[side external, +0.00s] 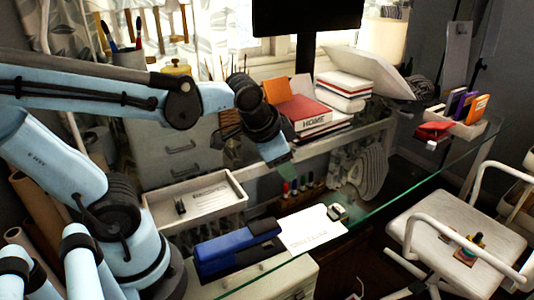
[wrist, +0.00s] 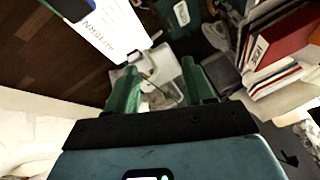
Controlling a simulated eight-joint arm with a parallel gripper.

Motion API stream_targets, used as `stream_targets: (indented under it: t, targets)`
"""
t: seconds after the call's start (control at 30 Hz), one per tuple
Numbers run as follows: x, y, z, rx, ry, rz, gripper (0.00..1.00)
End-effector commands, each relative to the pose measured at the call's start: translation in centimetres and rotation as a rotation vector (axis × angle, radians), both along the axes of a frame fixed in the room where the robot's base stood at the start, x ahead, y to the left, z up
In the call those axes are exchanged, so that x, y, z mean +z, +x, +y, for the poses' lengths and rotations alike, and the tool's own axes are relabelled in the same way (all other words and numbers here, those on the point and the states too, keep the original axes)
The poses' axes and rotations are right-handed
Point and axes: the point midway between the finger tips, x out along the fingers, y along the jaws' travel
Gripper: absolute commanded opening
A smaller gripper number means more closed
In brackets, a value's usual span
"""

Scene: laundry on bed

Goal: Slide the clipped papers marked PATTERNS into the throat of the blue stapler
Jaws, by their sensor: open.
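The blue stapler (side external: 238,248) lies on the glass desk, its right end toward the papers. The white papers (side external: 312,229) lie flat right of it, their left edge against or just under the stapler's end; I cannot tell if it is inside the throat. A small dark and pale object, perhaps the clip (side external: 337,212), is at their far right edge. In the wrist view the papers (wrist: 112,28) show partial PATTERNS lettering, with part of the stapler (wrist: 68,6) at the top left. My gripper (side external: 279,158) is open and empty above and behind the papers; its green fingers (wrist: 160,88) are apart.
A white tray (side external: 155,217) stands behind the stapler. Books (side external: 310,115) are stacked at the back, with a dark monitor (side external: 305,15) above. Small bottles (side external: 294,187) stand behind the papers.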

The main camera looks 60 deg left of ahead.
Motion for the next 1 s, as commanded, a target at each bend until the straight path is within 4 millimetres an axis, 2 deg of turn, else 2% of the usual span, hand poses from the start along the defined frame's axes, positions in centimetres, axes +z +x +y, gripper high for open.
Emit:
stream_targets:
  t: [0.47,0.77,1.0]
  targets:
    - [-0.7,-2.8,-0.8,0.249,-0.297,-0.139,0.53]
    - [-1.2,-5.1,4.4,0.572,-0.336,-0.046,0.53]
    - [-1.5,-7.7,7.8,0.837,-0.377,0.02,0.53]
